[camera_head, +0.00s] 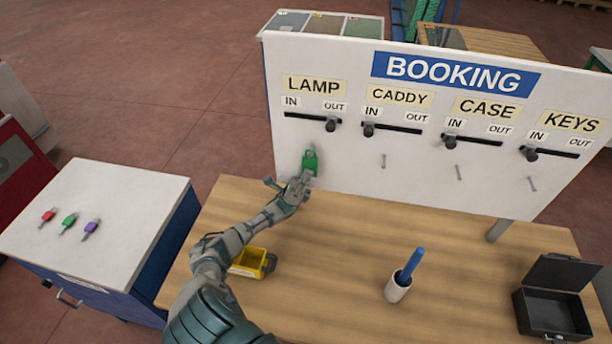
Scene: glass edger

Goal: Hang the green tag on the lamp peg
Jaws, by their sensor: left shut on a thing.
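My left gripper (303,178) is in front of the white booking board, under the LAMP label (314,86). It is shut on a green tag (310,160), which is upright at the board's face. The lamp peg itself is hidden behind the tag and fingers, so I cannot tell whether the tag is on it. The lamp slider knob (331,125) is at the OUT end of its slot. My right gripper is not in view.
Bare pegs show under CADDY (383,161), CASE (458,172) and KEYS (532,184). Red (48,215), green (69,222) and purple (91,228) tagged items lie on the left cabinet. A yellow caddy (250,263), white cup (397,288) and open black case (552,312) stand on the table.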

